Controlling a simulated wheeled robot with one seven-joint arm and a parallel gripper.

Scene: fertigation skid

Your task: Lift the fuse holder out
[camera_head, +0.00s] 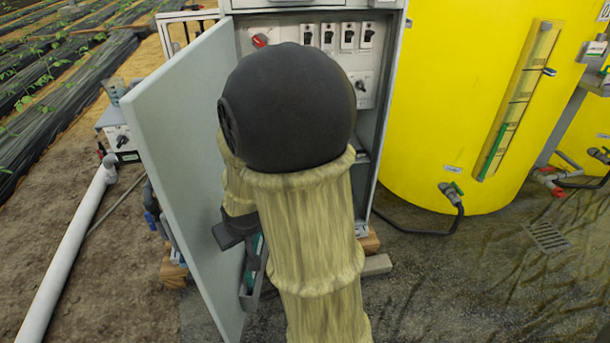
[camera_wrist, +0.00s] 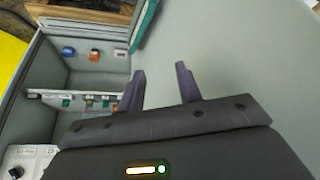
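My gripper (camera_wrist: 160,84) shows in the wrist view with its two dark fingers apart and nothing between them. It is in front of the pale inner face of the open cabinet door (camera_wrist: 235,60). The grey cabinet (camera_wrist: 60,130) is open to its left, with a rail of small teal, orange and white parts (camera_wrist: 75,102). I cannot tell which part, if any, is the fuse holder. In the head view, my arm covers much of the cabinet (camera_head: 383,120), and the gripper's fingertips are not clear there.
The door (camera_head: 175,130) stands swung open at left in the head view, close to my arm. A row of switches (camera_head: 340,37) and a red knob (camera_head: 260,40) sit high in the cabinet. A yellow tank (camera_head: 440,110) stands at right. Wet floor (camera_head: 450,290) in front of it is clear.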

